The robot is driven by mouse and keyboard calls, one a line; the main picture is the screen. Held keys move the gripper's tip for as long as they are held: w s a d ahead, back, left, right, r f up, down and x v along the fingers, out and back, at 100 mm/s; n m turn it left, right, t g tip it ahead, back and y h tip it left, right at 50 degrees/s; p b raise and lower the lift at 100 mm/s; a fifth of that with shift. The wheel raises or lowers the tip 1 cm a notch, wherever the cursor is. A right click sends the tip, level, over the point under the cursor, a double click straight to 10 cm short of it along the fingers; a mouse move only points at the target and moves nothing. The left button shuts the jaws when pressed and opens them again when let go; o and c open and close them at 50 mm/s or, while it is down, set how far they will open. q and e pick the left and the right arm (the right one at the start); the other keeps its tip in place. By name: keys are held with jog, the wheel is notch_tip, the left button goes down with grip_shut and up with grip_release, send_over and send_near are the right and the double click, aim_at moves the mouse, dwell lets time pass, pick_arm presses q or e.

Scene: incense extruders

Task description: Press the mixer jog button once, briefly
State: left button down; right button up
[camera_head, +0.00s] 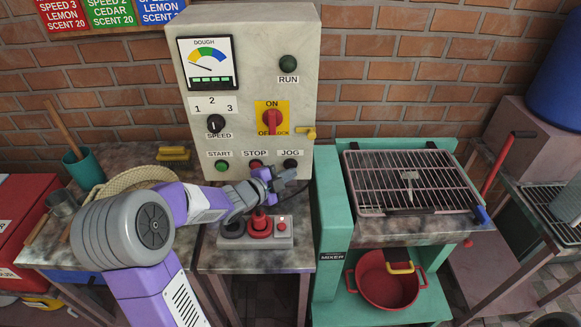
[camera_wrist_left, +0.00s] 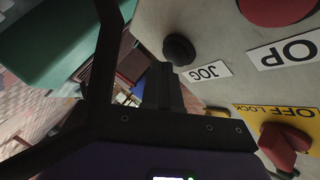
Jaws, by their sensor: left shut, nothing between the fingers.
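My left gripper (camera_head: 288,179) is in front of the panel, just below the JOG button in the picture. In the left wrist view the JOG button (camera_wrist_left: 180,50) stands out from the panel, close to the tips of my shut, empty left gripper (camera_wrist_left: 165,80). I cannot tell whether they touch. My right gripper is out of view.
The green START button (camera_head: 222,166), the speed knob (camera_head: 215,124) and the red ON/OFF switch (camera_head: 272,120) share the panel. A pedestal with red controls (camera_head: 260,228) stands below my gripper. The teal mixer (camera_head: 333,240) with a wire rack (camera_head: 410,180) is at the right.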

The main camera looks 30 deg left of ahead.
pick_arm(q)
jog(key=shift+w+a, duration=0.3)
jog(key=shift+w, duration=0.1)
dwell(2.2)
jog(key=shift+s+d+b, duration=0.3)
jog(key=shift+s+d, duration=0.2)
jog(key=shift+s, duration=0.25)
jog(key=s+d, duration=0.1)
jog(key=s+b, duration=0.1)
jog(key=s, duration=0.1)
jog(key=s+d, duration=0.1)
jog(key=shift+s+d+b, duration=0.15)
jog(key=shift+d+b, duration=0.15)
jog(key=shift+b, duration=0.05)
dwell(0.4)
